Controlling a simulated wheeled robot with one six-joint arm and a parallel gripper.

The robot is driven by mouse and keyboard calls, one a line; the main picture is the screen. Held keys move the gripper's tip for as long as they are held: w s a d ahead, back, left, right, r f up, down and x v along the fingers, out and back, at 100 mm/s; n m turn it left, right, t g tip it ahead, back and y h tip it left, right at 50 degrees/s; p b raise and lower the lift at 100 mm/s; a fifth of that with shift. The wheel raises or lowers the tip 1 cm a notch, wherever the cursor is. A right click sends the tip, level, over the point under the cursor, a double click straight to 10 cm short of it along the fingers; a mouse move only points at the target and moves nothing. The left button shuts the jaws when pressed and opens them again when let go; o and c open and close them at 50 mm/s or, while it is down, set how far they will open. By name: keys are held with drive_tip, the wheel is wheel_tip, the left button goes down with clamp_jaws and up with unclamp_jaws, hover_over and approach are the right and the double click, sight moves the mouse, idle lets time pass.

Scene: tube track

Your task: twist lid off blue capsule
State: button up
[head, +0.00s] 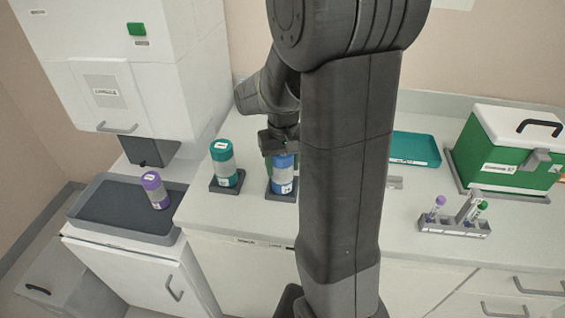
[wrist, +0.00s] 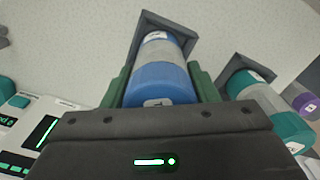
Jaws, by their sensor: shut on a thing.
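The blue capsule (head: 283,177) stands upright in a dark square holder (head: 283,196) on the counter. Its blue lid and grey middle band also show in the wrist view (wrist: 161,82). My gripper (head: 279,146) comes down on it from above. Its green-padded fingers (wrist: 159,86) lie on both sides of the blue lid and are shut on it. The lid is on the capsule. In the head view my arm hides part of the capsule's right side.
A teal capsule (head: 224,165) stands in its own holder just left of the blue one. A tube rack (head: 440,225), a green case (head: 505,160) and a teal tray (head: 414,148) lie to the right.

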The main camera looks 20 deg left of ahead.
drive_tip(key=shift+n, duration=0.4)
drive_tip(key=shift+r+p, duration=3.8)
drive_tip(key=shift+r, duration=0.9)
